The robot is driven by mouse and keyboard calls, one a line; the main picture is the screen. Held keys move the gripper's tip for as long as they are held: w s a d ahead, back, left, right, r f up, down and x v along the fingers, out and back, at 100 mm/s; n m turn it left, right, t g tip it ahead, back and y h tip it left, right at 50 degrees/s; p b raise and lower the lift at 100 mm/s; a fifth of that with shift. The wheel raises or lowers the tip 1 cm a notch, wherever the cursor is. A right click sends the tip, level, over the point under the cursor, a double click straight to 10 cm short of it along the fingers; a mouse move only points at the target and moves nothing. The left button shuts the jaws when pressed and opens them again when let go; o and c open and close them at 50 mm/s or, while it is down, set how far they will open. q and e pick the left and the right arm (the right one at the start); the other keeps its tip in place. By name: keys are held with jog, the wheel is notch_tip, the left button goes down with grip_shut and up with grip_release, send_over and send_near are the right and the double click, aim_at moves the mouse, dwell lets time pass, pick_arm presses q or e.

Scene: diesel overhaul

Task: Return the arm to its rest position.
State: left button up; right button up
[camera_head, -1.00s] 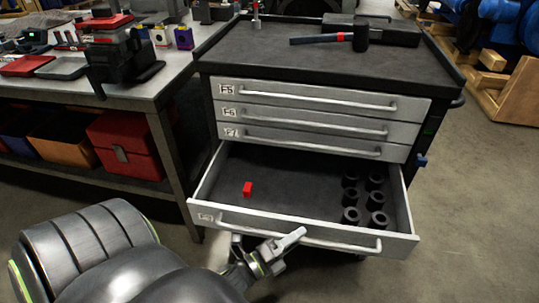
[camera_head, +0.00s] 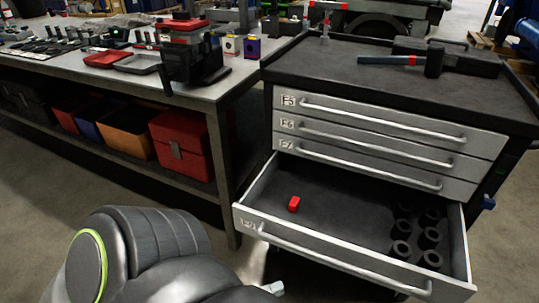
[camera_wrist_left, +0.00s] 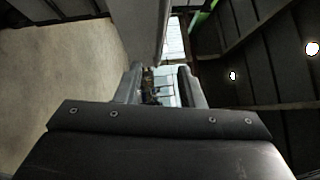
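My left arm (camera_head: 150,255) comes in at the lower left of the head view, in front of the open drawer. Only a tip of my left gripper (camera_head: 273,288) shows there, at the bottom edge below the drawer front. In the left wrist view the two fingers of my left gripper (camera_wrist_left: 163,88) stand apart with nothing between them. The open drawer (camera_head: 330,252) holds a small red block (camera_head: 294,204) at its left and several black cylindrical sockets (camera_head: 401,249) at its right. My right gripper is not in view.
The tool cabinet (camera_head: 390,133) has closed drawers above the open one; a hammer (camera_head: 435,62) lies on top. A workbench (camera_head: 228,88) with tools stands at the left, a red toolbox (camera_head: 181,145) on its lower shelf. The floor at the left is clear.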

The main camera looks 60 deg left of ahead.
pick_arm(q)
jog(key=shift+s, duration=0.25)
dwell(0.4)
